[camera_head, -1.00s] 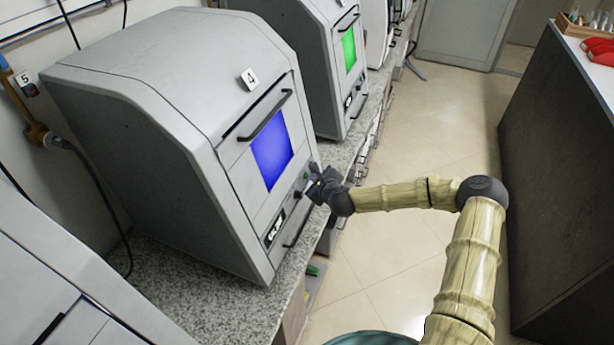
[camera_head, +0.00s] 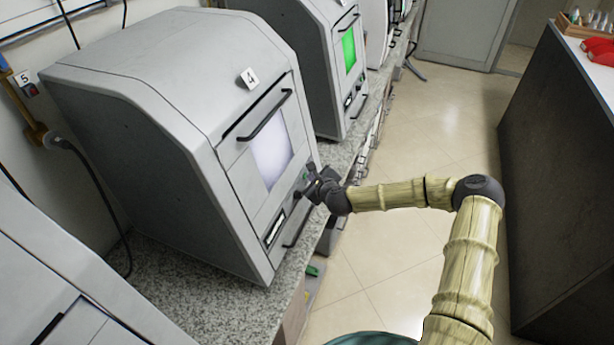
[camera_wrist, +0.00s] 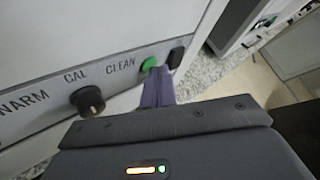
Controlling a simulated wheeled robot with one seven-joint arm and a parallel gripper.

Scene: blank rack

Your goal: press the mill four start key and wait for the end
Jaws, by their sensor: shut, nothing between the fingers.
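Mill four (camera_head: 185,130), a grey cabinet with a "4" label (camera_head: 249,77), stands on the speckled counter. Its window (camera_head: 272,155) glows pale white. In the wrist view its panel carries a black knob (camera_wrist: 88,101), the words CAL and CLEAN, a green key (camera_wrist: 149,64) and a black key (camera_wrist: 177,55) beside it. My gripper (camera_wrist: 157,78) is shut and empty, its fingertips at the green key, seemingly touching it. In the head view my gripper (camera_head: 314,185) is at the lower right of the mill's front, partly hiding the keys.
Another mill (camera_head: 322,60) with a green window stands behind on the same counter (camera_head: 215,300). A grey cabinet (camera_head: 60,290) is at the near left. A dark bench (camera_head: 560,150) stands at right, with open tiled floor (camera_head: 420,140) between.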

